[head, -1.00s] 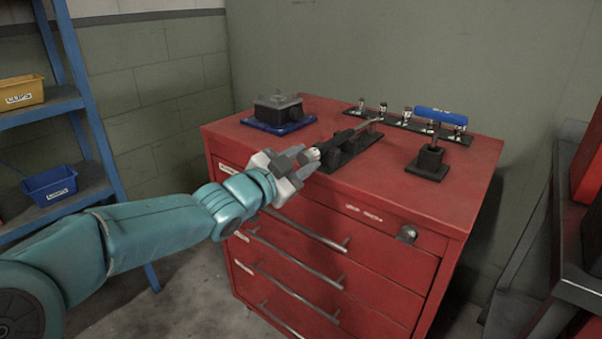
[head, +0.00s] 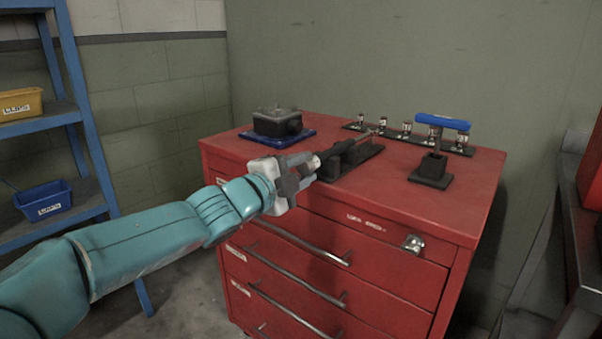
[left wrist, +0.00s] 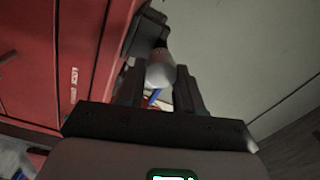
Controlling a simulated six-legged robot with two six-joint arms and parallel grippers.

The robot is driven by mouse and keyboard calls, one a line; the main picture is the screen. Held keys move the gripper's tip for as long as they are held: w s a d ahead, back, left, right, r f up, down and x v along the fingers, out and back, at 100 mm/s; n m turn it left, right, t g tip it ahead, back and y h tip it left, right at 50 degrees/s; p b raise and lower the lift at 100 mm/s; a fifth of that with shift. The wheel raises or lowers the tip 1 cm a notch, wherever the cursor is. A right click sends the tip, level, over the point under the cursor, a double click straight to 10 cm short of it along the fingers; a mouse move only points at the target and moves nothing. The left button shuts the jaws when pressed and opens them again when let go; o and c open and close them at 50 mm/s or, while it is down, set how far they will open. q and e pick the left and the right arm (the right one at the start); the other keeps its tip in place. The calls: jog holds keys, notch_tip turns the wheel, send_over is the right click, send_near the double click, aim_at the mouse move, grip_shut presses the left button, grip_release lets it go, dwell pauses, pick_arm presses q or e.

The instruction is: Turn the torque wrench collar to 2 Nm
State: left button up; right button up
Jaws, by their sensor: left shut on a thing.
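The torque wrench (head: 361,138) lies in a black cradle (head: 352,158) on top of the red tool cabinet, with its shaft pointing to the back right. My left gripper (head: 304,174) is shut on this collar end. In the left wrist view the pale collar (left wrist: 160,73) sits between my two dark fingers. The setting marks on the collar are too small to read. My right gripper is not in view.
The red cabinet (head: 350,235) has several drawers with bar handles. On its top stand a grey box on a blue base (head: 277,126), a rack of small sockets (head: 407,130) and a blue T-handle tool in a black stand (head: 432,166). A blue shelf (head: 45,127) stands left.

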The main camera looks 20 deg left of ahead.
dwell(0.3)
pick_arm(q)
jog(key=o, duration=1)
jog(key=shift+o, duration=0.2)
jog(key=shift+s+a, duration=0.2)
jog(key=shift+s, duration=0.3)
jog(key=p+v, duration=0.2)
jog(key=v, duration=1.3)
jog(key=shift+s, duration=0.15)
